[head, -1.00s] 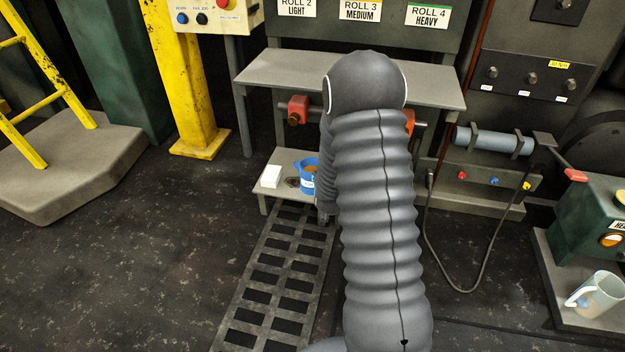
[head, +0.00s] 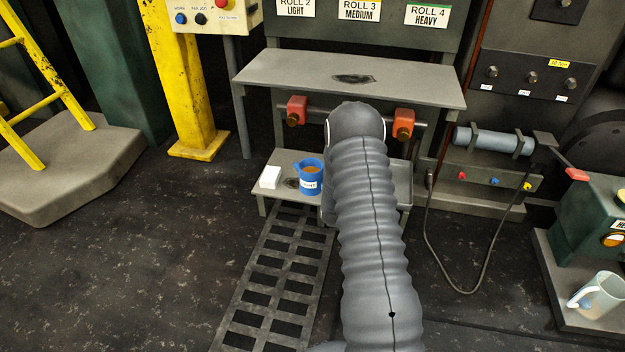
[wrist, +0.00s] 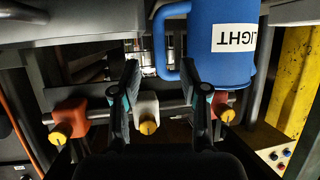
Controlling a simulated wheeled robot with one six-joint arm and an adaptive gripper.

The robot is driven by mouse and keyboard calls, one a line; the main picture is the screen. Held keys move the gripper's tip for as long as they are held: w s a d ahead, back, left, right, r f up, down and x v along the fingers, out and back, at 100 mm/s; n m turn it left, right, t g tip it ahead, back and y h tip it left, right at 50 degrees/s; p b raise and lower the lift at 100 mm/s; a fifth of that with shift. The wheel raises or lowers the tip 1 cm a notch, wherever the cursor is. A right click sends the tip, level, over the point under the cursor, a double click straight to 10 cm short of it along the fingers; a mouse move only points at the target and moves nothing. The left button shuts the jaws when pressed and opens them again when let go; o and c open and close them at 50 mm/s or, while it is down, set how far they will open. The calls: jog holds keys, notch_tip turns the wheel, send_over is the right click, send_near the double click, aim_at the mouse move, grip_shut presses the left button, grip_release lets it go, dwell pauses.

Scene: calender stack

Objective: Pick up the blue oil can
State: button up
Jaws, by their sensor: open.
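The blue oil can (head: 311,182) stands upright on the low grey shelf (head: 272,203), with a white label on its side. In the wrist view the can (wrist: 222,60) is at the upper right, its label reads LIGHT, and its handle (wrist: 160,45) is on its left side. My gripper (wrist: 160,80) is open and empty, its fingers apart on either side of the handle's line. The handle appears ahead of the gap, and I cannot tell how far. The right finger overlaps the can's edge in the picture. In the head view my arm hides the gripper.
A yellow post (head: 190,90) stands to the left. A clear mug (head: 600,295) is far right.

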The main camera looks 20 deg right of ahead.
jog(key=shift+x, duration=2.75)
grip_shut()
jog(key=shift+w, duration=0.1)
